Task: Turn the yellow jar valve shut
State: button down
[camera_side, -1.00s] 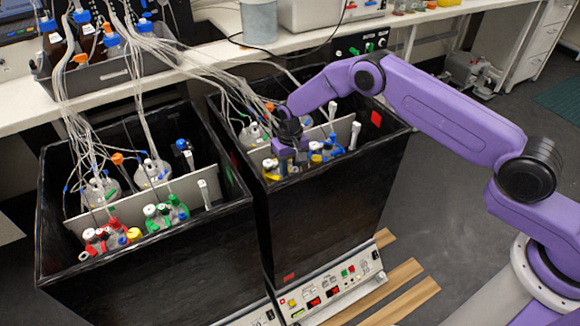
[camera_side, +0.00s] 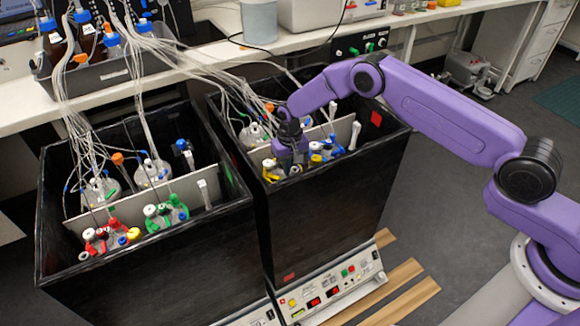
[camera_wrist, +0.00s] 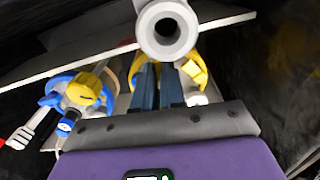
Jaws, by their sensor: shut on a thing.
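The yellow-marked jar stands at the front of the right black box in the side view, with its yellow fittings (camera_side: 270,164) showing left of my gripper (camera_side: 289,162). My gripper points down onto it. In the wrist view, the two dark blue fingers of my gripper (camera_wrist: 158,78) are close together over the jar top. A yellow ring (camera_wrist: 194,68) shows beside them, with a pale stub below it. My gripper is shut on the valve, which the fingers mostly hide. The valve's angle cannot be made out.
A jar with blue and yellow fittings (camera_side: 326,153) stands close to the right; it also shows in the wrist view (camera_wrist: 78,95). A pale divider (camera_side: 343,130) runs behind the jars. Tubes hang above the right box (camera_side: 335,205). The left box (camera_side: 150,275) holds red and green jars.

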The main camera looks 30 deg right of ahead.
jog(key=m, duration=0.6)
jog(key=shift+a, duration=0.15)
jog(key=m, duration=0.6)
jog(key=shift+w, duration=0.15)
jog(key=shift+m, duration=0.3)
jog(key=c, duration=1.2)
grip_release()
jog(key=shift+r, duration=0.1)
notch_tip(320, 180, up, 17)
jog(key=shift+r, duration=0.15)
